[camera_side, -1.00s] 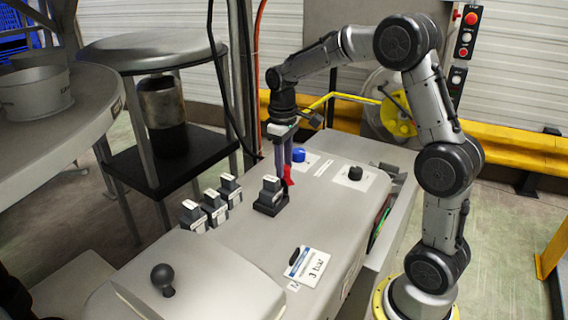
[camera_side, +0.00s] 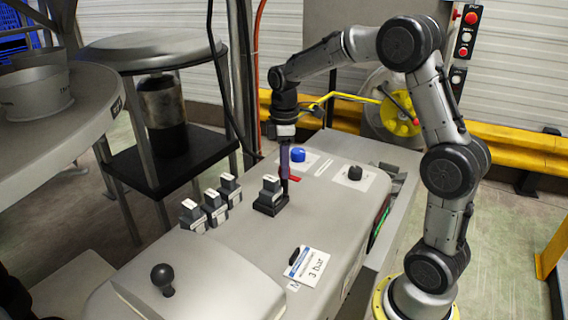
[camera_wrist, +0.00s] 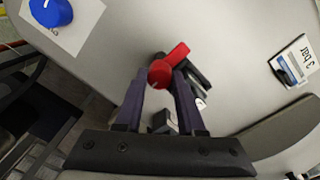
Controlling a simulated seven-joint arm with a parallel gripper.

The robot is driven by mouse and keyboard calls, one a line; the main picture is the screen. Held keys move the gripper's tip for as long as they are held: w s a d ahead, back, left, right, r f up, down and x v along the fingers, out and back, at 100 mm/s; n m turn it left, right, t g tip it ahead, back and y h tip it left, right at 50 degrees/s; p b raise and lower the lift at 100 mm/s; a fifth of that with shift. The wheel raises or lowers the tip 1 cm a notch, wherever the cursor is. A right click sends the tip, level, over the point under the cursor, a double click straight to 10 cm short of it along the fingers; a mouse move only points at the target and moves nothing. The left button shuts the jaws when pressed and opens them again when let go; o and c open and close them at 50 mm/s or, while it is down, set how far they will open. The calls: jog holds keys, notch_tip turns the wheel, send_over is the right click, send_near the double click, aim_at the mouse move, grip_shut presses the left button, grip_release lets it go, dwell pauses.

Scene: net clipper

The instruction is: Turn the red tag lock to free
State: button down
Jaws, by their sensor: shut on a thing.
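The red tag lock (camera_wrist: 174,58) is between my finger tips in the wrist view, with its arm pointing up and right. In the side view only a small strip of the red tag lock (camera_side: 295,178) shows to the right of my fingers. My gripper (camera_side: 284,174) points down, shut on the red tag lock. In the wrist view the two dark purple fingers of my gripper (camera_wrist: 164,84) press in from both sides of its round hub. The lock's base is partly hidden behind the fingers.
A black block with a grey top (camera_side: 271,192) stands close to my fingers. Several small blocks (camera_side: 215,206) stand left, and a "3 bar" sign (camera_side: 308,266) in front.

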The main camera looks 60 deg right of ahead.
jog(key=shift+r, duration=0.1)
dwell(0.3)
jog(key=c, duration=0.5)
grip_release()
jog(key=r, duration=1.3)
jog(key=shift+s+a+r, duration=0.15)
jog(key=shift+a+r, duration=0.05)
jog(key=shift+r, duration=0.2)
